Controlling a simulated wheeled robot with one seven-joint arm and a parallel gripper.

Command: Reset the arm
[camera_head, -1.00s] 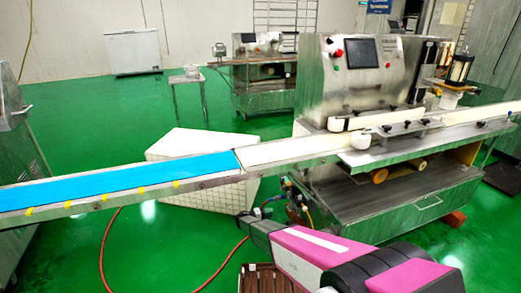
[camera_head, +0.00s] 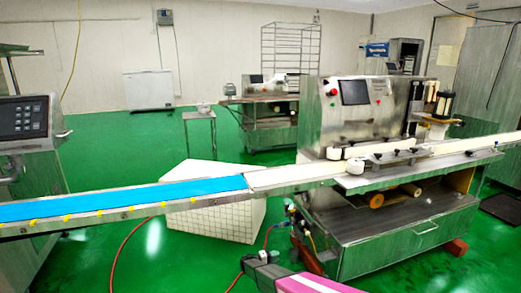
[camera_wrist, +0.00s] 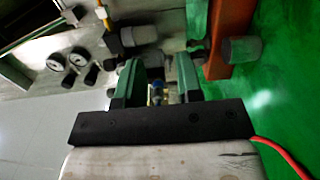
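My arm shows at the bottom of the head view as a pink and dark grey piece reaching up from the lower edge. My gripper (camera_head: 248,262) is at its dark far end, below the conveyor and in front of the encrusting machine's base. In the wrist view, the two greenish fingers of my gripper (camera_wrist: 157,80) stand apart with a clear gap. Nothing is held between them; small blue and brass fittings show behind the gap.
The steel encrusting machine (camera_head: 365,115) stands right of centre. The conveyor with a blue belt (camera_head: 120,200) crosses leftward above my gripper. The wrist view shows pressure gauges (camera_wrist: 68,58) and an orange part (camera_wrist: 230,38). Green floor is open at lower left.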

